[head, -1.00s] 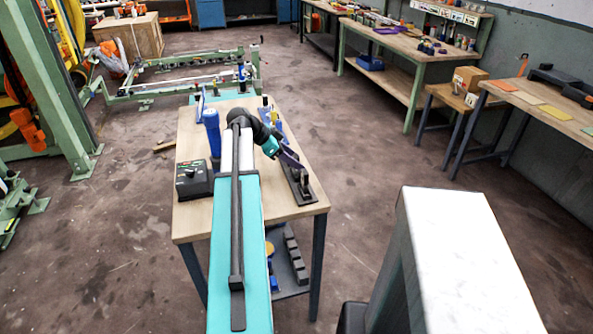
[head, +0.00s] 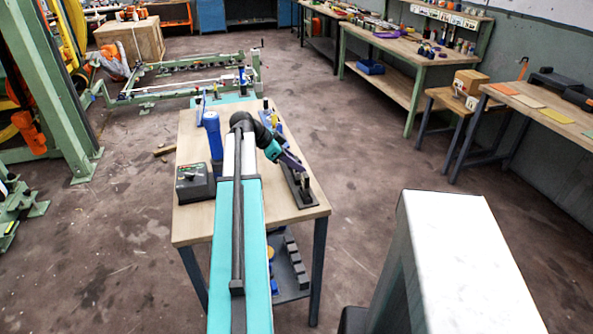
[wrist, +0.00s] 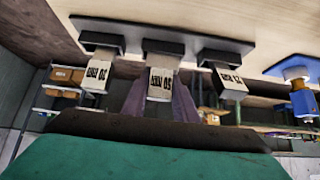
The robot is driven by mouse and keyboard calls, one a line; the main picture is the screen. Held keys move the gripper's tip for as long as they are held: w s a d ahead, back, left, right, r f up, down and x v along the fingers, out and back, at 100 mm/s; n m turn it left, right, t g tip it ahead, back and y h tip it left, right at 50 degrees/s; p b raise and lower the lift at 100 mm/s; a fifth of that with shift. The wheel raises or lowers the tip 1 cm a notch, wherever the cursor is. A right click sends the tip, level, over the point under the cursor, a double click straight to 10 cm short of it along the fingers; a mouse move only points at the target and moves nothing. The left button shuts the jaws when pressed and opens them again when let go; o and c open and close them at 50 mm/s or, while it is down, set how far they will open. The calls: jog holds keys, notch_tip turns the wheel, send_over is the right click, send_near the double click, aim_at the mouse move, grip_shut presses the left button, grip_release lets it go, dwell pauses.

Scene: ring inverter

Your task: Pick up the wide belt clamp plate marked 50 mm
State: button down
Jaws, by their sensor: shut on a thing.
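The clamp plate marked 50 mm (wrist: 160,82) is the middle one of three pale labelled pieces in the wrist view, which appears upside down. It stands at its dark base block (wrist: 163,48); I see no clear gap between them. My gripper's purple fingers (wrist: 160,102) lie on both sides of it and are shut on it. In the head view my gripper (head: 296,166) is at the dark rack (head: 303,193) on the table's right side; the plate is too small to read there.
Labelled pieces stand close on either side, one at left (wrist: 98,70) and one at right (wrist: 230,82). A blue item (wrist: 302,98) is farther right. A black control box (head: 195,183) and blue cylinder (head: 212,135) are on the table. The table's front right is bare.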

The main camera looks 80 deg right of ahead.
jog(key=shift+r+p, duration=1.2)
jog(key=shift+r, duration=2.25)
jog(key=shift+s, duration=0.1)
